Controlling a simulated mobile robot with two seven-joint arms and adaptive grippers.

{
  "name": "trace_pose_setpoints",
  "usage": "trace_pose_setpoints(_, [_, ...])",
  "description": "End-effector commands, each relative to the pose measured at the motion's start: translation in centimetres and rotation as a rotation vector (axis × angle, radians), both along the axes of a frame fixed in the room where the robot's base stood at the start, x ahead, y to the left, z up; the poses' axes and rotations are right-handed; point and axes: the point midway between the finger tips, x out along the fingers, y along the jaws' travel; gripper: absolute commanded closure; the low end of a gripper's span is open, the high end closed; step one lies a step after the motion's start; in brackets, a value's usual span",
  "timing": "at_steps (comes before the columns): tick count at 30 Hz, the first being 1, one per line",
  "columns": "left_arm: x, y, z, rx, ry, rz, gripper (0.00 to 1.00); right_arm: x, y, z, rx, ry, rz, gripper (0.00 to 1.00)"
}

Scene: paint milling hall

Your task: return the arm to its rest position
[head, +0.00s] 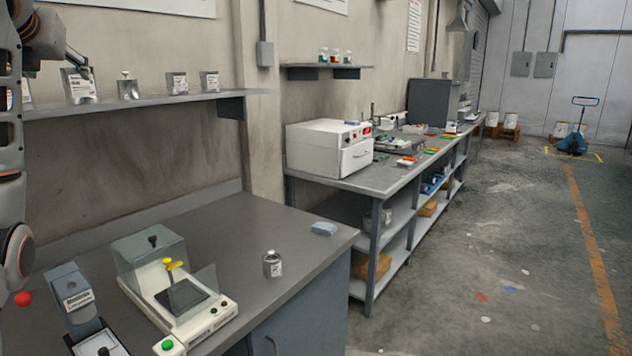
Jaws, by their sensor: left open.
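My left arm (14,130) comes in along the left edge of the head view. Its gripper (84,72) is at the upper left, by the wall shelf (150,103), and its jaws are open. The fingers are at the top of a silver labelled pouch (80,88) that stands upright on the shelf. I cannot tell whether they touch it. My right gripper is not in view.
A small metal container (128,90) and two more pouches (177,83) (209,82) share the shelf. Below, the grey bench (225,225) holds a machine with a clear cover (150,250), a small can (272,264) and a blue cloth (324,229). The floor at right is mostly clear.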

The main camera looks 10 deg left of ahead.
Motion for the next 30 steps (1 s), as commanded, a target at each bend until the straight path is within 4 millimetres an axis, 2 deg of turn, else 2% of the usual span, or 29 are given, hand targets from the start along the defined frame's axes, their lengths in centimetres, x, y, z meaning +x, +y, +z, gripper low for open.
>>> trace_pose_setpoints(1, [0.6, 0.7, -1.5, 0.040, 0.022, 0.045, 0.43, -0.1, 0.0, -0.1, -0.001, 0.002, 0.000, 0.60])
trace_pose_setpoints(5, [1.0, 2.9, -4.0, 0.164, 0.058, 0.178, 0.43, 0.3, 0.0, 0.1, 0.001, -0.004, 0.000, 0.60])
trace_pose_setpoints(9, [0.9, 4.7, -6.8, 0.359, 0.110, 0.336, 0.43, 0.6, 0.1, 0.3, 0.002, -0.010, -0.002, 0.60])
trace_pose_setpoints(12, [0.4, 5.0, -8.9, 0.550, 0.155, 0.448, 0.43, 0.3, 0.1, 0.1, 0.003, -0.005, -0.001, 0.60])
trace_pose_setpoints(15, [-0.1, 4.0, -10.4, 0.766, 0.196, 0.536, 0.43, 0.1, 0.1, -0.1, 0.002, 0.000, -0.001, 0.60])
trace_pose_setpoints(19, [-0.4, 0.9, -12.5, 1.064, 0.246, 0.602, 0.43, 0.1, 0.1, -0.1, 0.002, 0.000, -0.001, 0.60])
trace_pose_setpoints(23, [-0.2, -4.1, -15.2, 1.378, 0.292, 0.610, 0.43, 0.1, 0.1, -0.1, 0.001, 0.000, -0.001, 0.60])
trace_pose_setpoints(26, [0.3, -8.8, -18.2, 1.626, 0.324, 0.572, 0.43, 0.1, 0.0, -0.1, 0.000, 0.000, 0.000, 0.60])
trace_pose_setpoints(30, [1.2, -16.1, -24.1, 1.963, 0.363, 0.457, 0.43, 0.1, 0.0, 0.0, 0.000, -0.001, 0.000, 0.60])
